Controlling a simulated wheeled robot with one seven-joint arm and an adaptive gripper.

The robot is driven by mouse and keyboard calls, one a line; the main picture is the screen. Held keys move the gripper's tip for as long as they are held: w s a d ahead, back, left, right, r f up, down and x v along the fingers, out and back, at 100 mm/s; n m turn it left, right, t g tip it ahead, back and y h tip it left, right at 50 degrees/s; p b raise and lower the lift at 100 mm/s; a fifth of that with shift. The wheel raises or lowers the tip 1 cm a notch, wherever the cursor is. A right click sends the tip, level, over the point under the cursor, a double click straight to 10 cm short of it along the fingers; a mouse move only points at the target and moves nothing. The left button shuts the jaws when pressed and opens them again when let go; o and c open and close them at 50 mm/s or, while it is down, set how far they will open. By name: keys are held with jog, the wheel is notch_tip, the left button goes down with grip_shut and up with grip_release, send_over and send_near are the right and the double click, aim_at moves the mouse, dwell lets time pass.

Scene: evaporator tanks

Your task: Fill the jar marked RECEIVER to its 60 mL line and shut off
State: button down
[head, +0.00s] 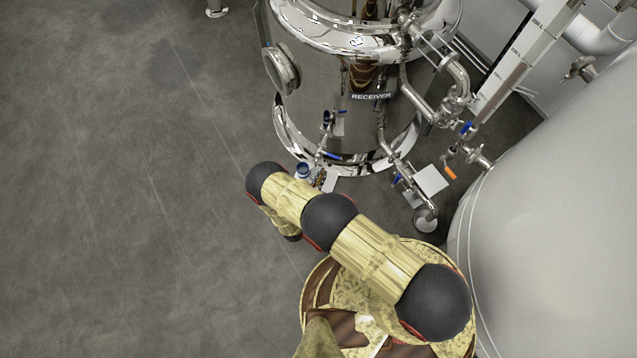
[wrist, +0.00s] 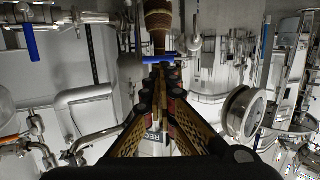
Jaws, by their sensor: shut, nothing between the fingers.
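In the head view, the word RECEIVER (head: 371,96) is on a large polished steel tank (head: 400,135). A valve with a blue handle (head: 327,155) is low on the tank's front. A small blue-topped object (head: 303,171) shows beside my arm; I cannot tell whether it is a jar. No 60 mL line or liquid level is readable. My gripper (wrist: 163,72) is shut and empty in the wrist view. Its tips appear just below a blue lever (wrist: 158,59); I cannot tell whether they touch. A label reading "REC" (wrist: 153,137) is partly hidden by the fingers.
Steel pipes (head: 435,105) and more blue-handled valves (head: 397,180) stand right of the tank. An orange-handled valve (head: 450,173) is near a large pale tank (head: 560,210). A round porthole (wrist: 243,111) is right in the wrist view. Open floor (head: 120,180) lies left.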

aim_at(330, 155)
jog(key=b+x, duration=0.2)
jog(key=x, duration=0.5)
jog(key=shift+w, duration=0.3)
jog(key=shift+d+f, duration=0.1)
jog(key=shift+d, duration=0.05)
